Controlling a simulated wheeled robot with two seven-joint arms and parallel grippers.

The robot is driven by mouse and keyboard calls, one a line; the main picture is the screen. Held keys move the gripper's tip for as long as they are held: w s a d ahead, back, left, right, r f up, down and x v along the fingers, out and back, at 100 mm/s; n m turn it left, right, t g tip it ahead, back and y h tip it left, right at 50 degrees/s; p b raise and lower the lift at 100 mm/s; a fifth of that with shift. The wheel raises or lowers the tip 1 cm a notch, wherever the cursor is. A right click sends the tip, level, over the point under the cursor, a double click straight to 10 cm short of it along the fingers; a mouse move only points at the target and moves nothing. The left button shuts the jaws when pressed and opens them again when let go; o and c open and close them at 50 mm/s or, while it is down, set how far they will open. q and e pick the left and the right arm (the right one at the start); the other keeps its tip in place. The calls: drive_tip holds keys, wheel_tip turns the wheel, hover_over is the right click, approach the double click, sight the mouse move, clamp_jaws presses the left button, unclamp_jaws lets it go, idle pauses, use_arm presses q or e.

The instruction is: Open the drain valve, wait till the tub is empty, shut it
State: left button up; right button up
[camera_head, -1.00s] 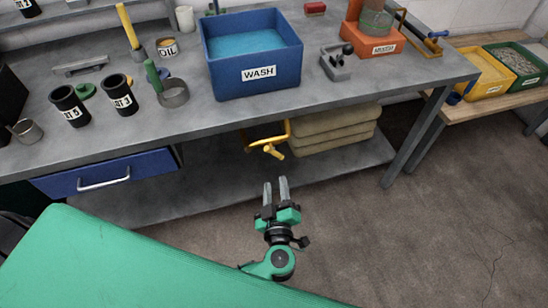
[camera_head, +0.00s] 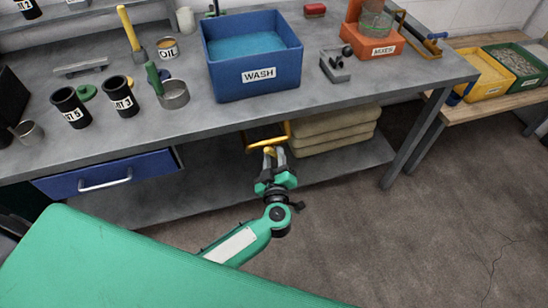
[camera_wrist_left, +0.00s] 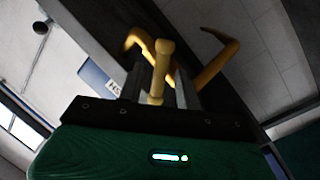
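The blue tub labelled WASH (camera_head: 255,82) stands on the grey bench with blue water (camera_head: 245,44) in it. Under the bench edge below it is yellow pipework (camera_head: 284,131) with a yellow valve handle (camera_head: 269,150). My left gripper (camera_head: 273,157) is at this handle, its fingers pointing away from me. In the left wrist view the yellow handle (camera_wrist_left: 160,72) stands between the two finger pads of the gripper (camera_wrist_left: 160,92), which look apart with small gaps at its sides. The pads partly hide the pipework behind. My right gripper is not in view.
The bench's front edge (camera_head: 225,121) lies above my left gripper. Stacked tan bags (camera_head: 335,132) lie on the lower shelf, right of the valve. A blue drawer (camera_head: 105,173) is at left. Floor to the right is clear.

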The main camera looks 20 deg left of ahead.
use_arm(q)
clamp_jaws()
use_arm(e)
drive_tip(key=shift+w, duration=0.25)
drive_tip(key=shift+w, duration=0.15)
use_arm(q)
drive_tip(key=shift+f+n+t+y+b, duration=0.1)
drive_tip(key=shift+n+t+y+b, duration=0.25)
drive_tip(key=shift+n+b, duration=1.25)
drive_tip(key=shift+f+n+t+y+b, duration=0.15)
drive_tip(key=shift+n+y+b, duration=0.5)
drive_tip(key=shift+n, duration=1.6)
drive_tip(key=shift+f+n+t+y+b, duration=0.1)
drive_tip(key=shift+n+t+y+b, duration=0.1)
drive_tip(key=shift+n+b, duration=1.5)
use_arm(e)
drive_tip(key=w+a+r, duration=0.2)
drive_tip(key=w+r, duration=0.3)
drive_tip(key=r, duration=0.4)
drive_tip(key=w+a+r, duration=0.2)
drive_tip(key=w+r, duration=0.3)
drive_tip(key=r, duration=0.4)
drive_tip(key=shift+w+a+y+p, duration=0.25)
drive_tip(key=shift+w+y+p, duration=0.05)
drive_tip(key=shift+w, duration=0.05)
use_arm(q)
drive_tip(key=shift+n, duration=0.25)
